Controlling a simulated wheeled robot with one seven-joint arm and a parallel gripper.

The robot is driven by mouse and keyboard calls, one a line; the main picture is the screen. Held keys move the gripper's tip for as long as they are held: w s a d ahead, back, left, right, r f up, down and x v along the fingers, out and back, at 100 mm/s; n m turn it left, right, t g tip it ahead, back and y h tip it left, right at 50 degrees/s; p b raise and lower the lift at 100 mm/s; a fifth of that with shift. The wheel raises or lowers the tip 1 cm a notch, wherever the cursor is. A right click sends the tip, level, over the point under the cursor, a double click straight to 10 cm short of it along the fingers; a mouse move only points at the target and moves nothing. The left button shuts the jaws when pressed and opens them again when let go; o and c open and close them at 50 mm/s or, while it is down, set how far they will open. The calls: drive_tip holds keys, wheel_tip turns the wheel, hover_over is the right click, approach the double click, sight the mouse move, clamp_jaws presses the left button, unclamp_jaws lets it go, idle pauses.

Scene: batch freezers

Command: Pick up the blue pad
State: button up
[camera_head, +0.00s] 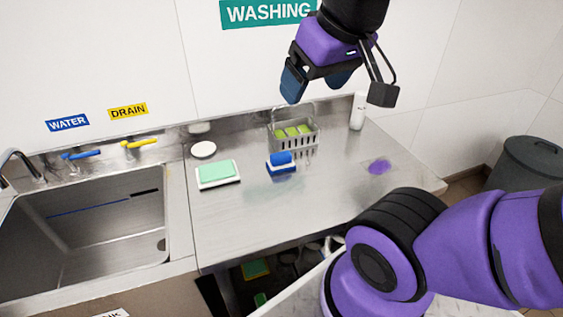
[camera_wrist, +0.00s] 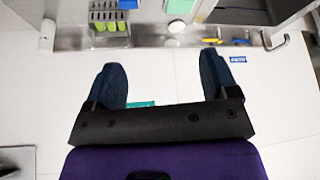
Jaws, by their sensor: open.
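The blue pad (camera_head: 281,160) lies on the steel counter in front of a wire basket, with a blue upper part and a pale layer lower down. It also shows in the wrist view (camera_wrist: 128,4), cut off by the top edge. My gripper (camera_head: 316,82) is open and empty, high above the counter near the wall and well apart from the pad. In the wrist view, both dark blue fingers of my gripper (camera_wrist: 163,70) are spread with nothing between them.
A green pad (camera_head: 217,173) sits left of the blue pad. A wire basket (camera_head: 292,140) with green items and a white bottle (camera_head: 358,110) stand behind. A sink (camera_head: 95,228) is at left. The counter's right part (camera_head: 340,185) is mostly clear, with a purple patch.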

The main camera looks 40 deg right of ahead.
drive_tip(key=shift+o, duration=1.9)
drive_tip(key=shift+w, duration=0.2)
drive_tip(key=m+g, duration=0.3)
drive_tip(key=g, duration=0.2)
hover_over(281, 154)
wheel_tip(281, 154, down, 26)
drive_tip(key=shift+s+f, duration=0.15)
drive_tip(key=shift+f, duration=5.05)
